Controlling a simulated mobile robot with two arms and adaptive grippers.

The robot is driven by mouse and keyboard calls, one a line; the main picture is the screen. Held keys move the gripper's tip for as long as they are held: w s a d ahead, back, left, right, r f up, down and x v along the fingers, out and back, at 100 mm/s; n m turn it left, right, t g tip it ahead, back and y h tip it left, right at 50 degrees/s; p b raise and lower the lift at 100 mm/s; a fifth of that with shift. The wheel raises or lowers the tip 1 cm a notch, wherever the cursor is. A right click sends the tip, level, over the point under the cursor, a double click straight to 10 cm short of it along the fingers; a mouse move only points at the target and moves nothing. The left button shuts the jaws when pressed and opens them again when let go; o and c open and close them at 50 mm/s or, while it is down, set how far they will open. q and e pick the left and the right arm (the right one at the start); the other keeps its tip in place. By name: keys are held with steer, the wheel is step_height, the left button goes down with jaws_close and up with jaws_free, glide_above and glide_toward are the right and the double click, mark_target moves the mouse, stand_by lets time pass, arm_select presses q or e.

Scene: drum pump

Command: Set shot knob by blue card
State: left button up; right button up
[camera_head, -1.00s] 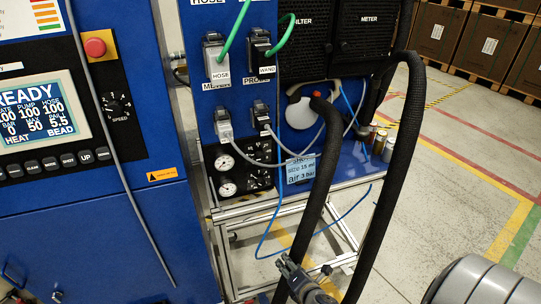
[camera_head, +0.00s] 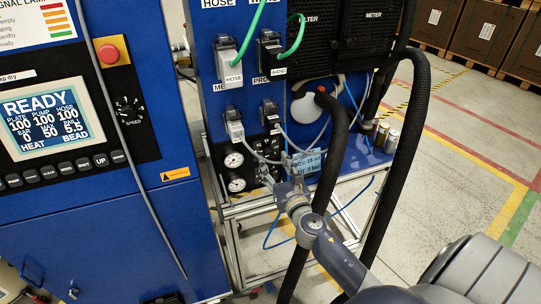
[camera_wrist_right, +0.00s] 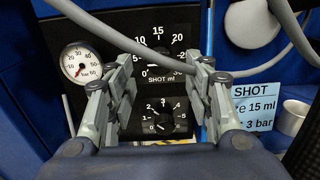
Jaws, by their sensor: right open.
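The shot knob (camera_wrist_right: 160,56) is black, on a black panel with a white "SHOT ml" scale. A second dial (camera_wrist_right: 160,118), numbered up to 6, sits below it. The blue card (camera_wrist_right: 250,108) reads SHOT, 15 ml and 3 bar, partly covered by a finger; in the head view the card (camera_head: 308,163) hangs right of the dial panel. My right gripper (camera_wrist_right: 165,75) is open, one finger on each side of the dials, empty. In the head view my right gripper (camera_head: 281,172) covers part of the panel. Knob contact cannot be told. My left gripper is not in view.
A round gauge (camera_wrist_right: 80,62) sits left of the dials. A grey cable (camera_wrist_right: 150,42) crosses before the panel. Thick black hoses (camera_head: 330,170) hang beside my right arm. The blue cabinet (camera_head: 100,230) stands at left; open floor lies at right.

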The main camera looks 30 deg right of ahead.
mark_target(270, 156)
steer(key=shift+x, duration=2)
steer(key=c, duration=1.1)
